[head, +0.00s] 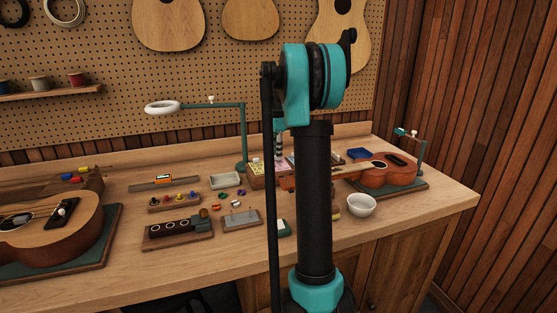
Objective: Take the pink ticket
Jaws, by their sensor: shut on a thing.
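My gripper (281,152) shows only in part, just left of my upright arm, pointing down over a wooden box (256,181) at the back of the workbench. It is shut on a small pale pink piece, which looks like the pink ticket (282,167). The fingertips are small and partly hidden, so the exact grip is unclear. Other pale yellow and pinkish slips (262,168) show in the box. My arm hides the box's right part.
A ring lamp (163,107) on a teal post (244,140) stands close left of the box. A ukulele (387,173) lies right, with a white bowl (361,205) before it. A grey tray (225,180) and small parts lie left. The bench's front edge is mostly clear.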

